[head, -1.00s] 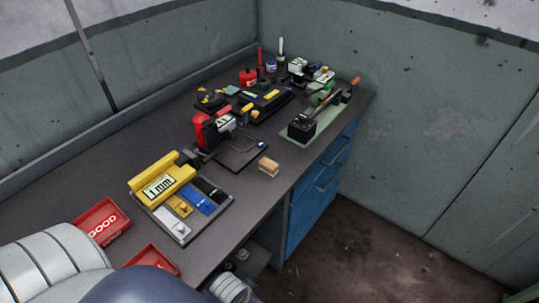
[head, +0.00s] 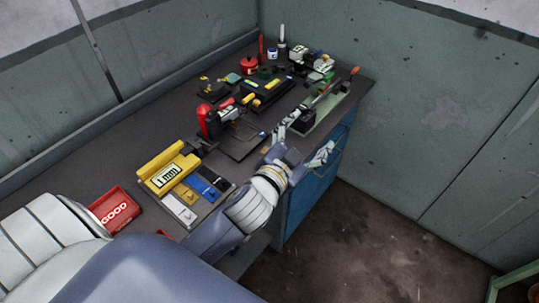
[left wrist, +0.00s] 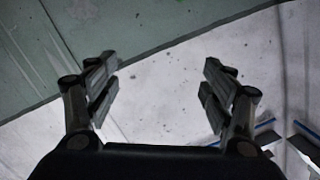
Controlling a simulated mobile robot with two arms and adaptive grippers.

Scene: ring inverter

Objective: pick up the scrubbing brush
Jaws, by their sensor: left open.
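A small tan block, likely the scrubbing brush, lay near the front edge of the workbench (head: 60,210) in the earlier head view. It is now mostly or wholly hidden behind my left gripper (head: 304,142). That gripper is open, its fingers spread over the bench's front edge near the blue drawers. Its height above the bench is hard to tell. In the left wrist view the open fingers (left wrist: 160,82) have nothing between them; only green and pale surfaces lie beyond, and no brush shows. My right gripper is not in view.
A yellow 1 mm block (head: 165,175) and coloured strips lie left of my left gripper. A red-and-black device (head: 210,122) stands behind it. A red GOOD tray (head: 113,210) sits at lower left.

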